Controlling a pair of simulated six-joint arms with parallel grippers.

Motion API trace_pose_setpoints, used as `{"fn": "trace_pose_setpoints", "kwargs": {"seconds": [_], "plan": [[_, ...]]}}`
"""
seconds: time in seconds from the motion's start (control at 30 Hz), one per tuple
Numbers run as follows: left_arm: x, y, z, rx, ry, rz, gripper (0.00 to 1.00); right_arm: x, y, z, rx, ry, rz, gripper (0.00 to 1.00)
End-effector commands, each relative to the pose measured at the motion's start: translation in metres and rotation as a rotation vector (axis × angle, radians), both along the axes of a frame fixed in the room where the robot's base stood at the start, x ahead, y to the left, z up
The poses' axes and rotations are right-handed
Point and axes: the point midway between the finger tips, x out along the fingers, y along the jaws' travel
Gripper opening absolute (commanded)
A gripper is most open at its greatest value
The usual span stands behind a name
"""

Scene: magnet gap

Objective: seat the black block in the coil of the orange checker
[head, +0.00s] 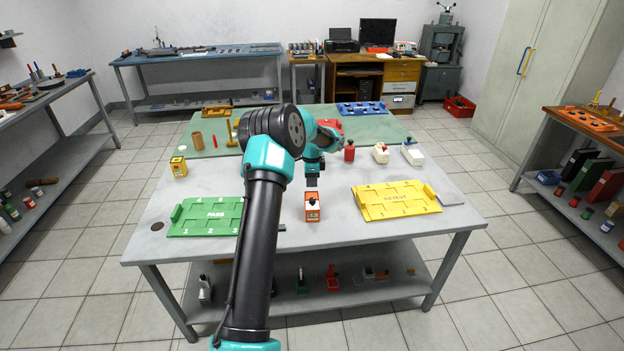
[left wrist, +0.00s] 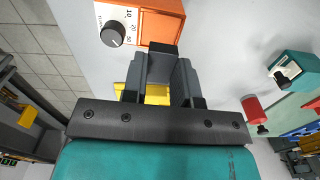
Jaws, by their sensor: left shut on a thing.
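The orange checker (head: 312,214) stands near the middle of the grey table in the head view. In the left wrist view the orange checker (left wrist: 160,24) is at the top, with a white scale and a black dial. My left gripper (head: 312,181) is just behind it in the head view. In the left wrist view my left gripper (left wrist: 163,75) is shut on the black block (left wrist: 161,65), whose far end overlaps the checker's lower edge. I cannot tell whether they touch. The coil cannot be made out. My right gripper is out of view.
A green PASS tray (head: 205,228) lies left of the checker and a yellow RETEST tray (head: 390,213) lies right. A yellow device (head: 179,167) stands at the left. A red device (head: 349,153) and white devices stand behind. Table around the checker's front is clear.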

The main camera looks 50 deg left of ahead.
Motion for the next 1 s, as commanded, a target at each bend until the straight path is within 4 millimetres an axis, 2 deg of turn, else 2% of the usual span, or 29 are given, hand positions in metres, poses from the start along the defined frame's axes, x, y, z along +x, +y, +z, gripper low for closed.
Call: {"fn": "trace_pose_setpoints", "kwargs": {"seconds": [0.7, 1.0], "plan": [[0.0, 0.0, -0.044, -0.002, 0.001, 0.0, 0.06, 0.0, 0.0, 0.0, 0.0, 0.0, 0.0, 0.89], [0.0, 0.0, -0.05, -0.001, -0.001, 0.0, 0.06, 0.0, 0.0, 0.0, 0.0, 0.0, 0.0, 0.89]]}}
